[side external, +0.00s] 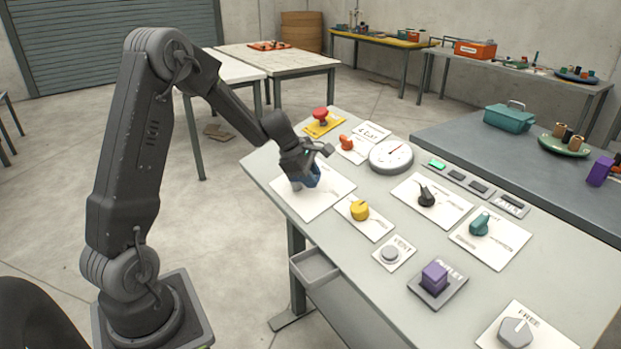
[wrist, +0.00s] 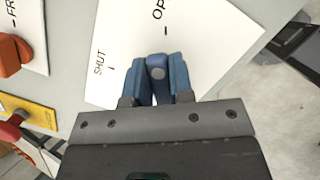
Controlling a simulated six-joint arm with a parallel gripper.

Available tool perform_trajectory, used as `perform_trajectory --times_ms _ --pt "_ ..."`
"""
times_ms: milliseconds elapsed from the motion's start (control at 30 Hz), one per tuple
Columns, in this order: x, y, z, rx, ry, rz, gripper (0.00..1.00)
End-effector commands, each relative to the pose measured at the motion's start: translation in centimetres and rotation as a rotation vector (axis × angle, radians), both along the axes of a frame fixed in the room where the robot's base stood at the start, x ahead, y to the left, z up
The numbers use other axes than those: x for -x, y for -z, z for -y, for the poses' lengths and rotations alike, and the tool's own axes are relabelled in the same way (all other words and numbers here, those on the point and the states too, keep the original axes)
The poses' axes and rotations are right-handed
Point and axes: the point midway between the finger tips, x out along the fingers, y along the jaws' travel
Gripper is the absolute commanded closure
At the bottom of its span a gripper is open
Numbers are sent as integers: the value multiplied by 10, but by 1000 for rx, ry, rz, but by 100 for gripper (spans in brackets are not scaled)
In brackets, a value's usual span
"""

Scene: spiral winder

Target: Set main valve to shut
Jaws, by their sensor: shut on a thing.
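A blue valve handle (side external: 312,176) stands on a white plate (side external: 318,198) near the table's left edge. In the wrist view the blue handle (wrist: 157,72) shows a round grey spot on top. The white plate (wrist: 215,40) there reads "SHUT" at the left and "OP…" at the top, each with a tick mark. My gripper (wrist: 156,98) is shut on the blue handle, one finger on each side; it also shows in the side view (side external: 308,163). Which mark the handle points to, I cannot tell. The rest of the plate's lettering is hidden.
Close by are a yellow knob (side external: 360,211), an orange knob (side external: 346,142), a red button (side external: 320,116) on a yellow base and a round gauge (side external: 391,157). Farther right are a black selector (side external: 426,196), teal knob (side external: 480,224), grey button (side external: 390,253) and purple block (side external: 435,276).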

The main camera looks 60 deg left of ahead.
Motion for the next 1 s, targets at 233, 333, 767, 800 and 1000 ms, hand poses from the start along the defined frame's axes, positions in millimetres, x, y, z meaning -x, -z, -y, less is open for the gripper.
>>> perform_trajectory --times_ms 233,333,767,800,1000 --pt "-8 -3 -7 64 -194 1 100" --pt "-11 -4 -11 94 -286 1 100" --pt "-19 -7 -30 214 -653 2 100" --pt "-20 -7 -32 223 -682 2 100" --pt "-21 -7 -38 260 -798 1 100"
